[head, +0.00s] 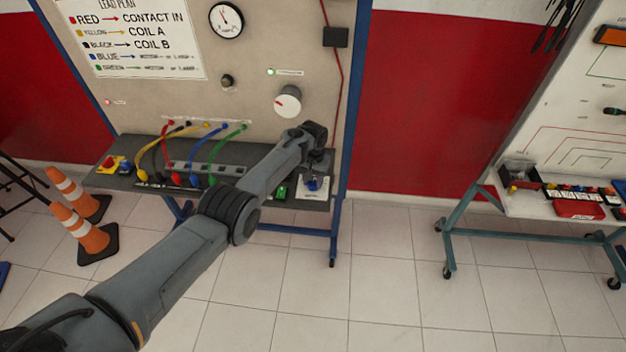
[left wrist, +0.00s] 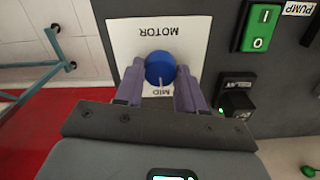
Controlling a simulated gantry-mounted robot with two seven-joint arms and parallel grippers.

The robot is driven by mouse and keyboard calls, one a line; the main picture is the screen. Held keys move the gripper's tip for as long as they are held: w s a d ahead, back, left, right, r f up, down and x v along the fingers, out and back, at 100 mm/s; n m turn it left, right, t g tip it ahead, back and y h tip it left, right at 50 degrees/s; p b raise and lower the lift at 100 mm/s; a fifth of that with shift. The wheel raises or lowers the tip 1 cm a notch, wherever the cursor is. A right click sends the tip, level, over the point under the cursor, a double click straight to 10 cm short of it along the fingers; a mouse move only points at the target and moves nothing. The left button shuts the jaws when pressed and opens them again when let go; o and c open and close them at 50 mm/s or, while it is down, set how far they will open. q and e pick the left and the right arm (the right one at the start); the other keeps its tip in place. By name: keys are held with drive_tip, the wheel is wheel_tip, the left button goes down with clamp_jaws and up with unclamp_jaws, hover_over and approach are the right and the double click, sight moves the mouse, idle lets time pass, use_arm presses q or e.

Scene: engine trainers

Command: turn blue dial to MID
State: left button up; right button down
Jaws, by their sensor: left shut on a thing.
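The blue dial (left wrist: 160,66) sits on a white plate (left wrist: 122,34) that reads MOTOR at one end and MID at the other, both upside down in the left wrist view. A pale pointer mark on the dial faces the MID side. My left gripper (left wrist: 159,84) is shut on the dial, one purple finger on each side. The fingers hide parts of the plate beside it. In the head view the blue dial (head: 312,185) is at the right end of the grey shelf, under my left gripper (head: 316,176). My right gripper is not in view.
A green I/O switch (left wrist: 261,27) labelled PUMP and a small black switch (left wrist: 238,104) are beside the plate. Coloured cables (head: 207,150) arch over the shelf further left. A white knob (head: 288,101) is on the upright panel. Orange cones (head: 79,227) stand at left.

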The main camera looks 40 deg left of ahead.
sight(313, 183)
use_arm(q)
drive_tip(key=shift+m, duration=0.3)
drive_tip(key=o, duration=1)
drive_tip(key=shift+o, duration=0.2)
drive_tip(key=shift+r, duration=0.25)
wheel_tip(313, 183, up, 10)
drive_tip(key=p, duration=0.4)
drive_tip(key=shift+r, duration=0.15)
